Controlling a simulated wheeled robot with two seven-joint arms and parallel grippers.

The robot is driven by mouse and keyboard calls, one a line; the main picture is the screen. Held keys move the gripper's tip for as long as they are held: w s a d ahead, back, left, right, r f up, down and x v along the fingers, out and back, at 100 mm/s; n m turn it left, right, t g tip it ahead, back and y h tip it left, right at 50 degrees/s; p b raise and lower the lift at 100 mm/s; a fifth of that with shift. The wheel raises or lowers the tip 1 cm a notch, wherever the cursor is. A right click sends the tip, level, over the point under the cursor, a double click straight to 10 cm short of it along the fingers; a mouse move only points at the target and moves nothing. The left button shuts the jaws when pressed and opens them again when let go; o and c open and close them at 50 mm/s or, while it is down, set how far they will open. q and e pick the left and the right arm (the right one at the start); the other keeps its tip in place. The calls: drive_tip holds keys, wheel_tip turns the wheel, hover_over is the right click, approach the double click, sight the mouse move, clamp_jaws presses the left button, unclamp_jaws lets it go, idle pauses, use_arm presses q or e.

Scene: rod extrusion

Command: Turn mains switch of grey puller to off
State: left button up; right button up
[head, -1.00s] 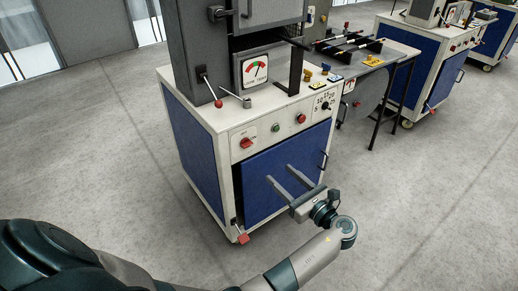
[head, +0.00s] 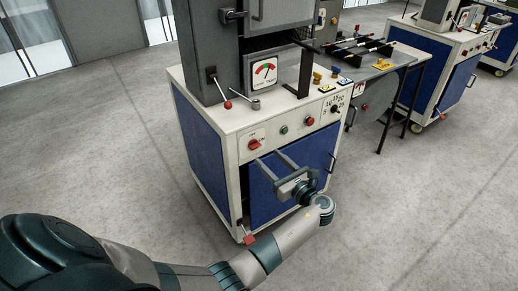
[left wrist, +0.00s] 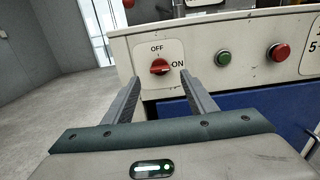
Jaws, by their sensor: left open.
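The grey puller (head: 203,50) is a tall grey machine on a white and blue cabinet. Its red rotary mains switch (head: 254,144) is at the left of the white front panel. In the left wrist view, the switch (left wrist: 160,67) sits on a white plate, with OFF above it and ON to its right. Its knob lies roughly level, along the ON direction. My left gripper (head: 270,157) is open and empty in front of the panel, its fingers pointing at the switch. In the wrist view the fingertips are either side of and slightly below the knob; contact cannot be told.
A green button (left wrist: 223,58) and a red button (left wrist: 279,52) are right of the switch. The floor at left is clear.

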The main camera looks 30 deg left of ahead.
sight(257, 147)
use_arm(q)
drive_tip(key=x, duration=0.7)
drive_tip(key=shift+a, duration=0.15)
drive_tip(key=c, duration=1.1)
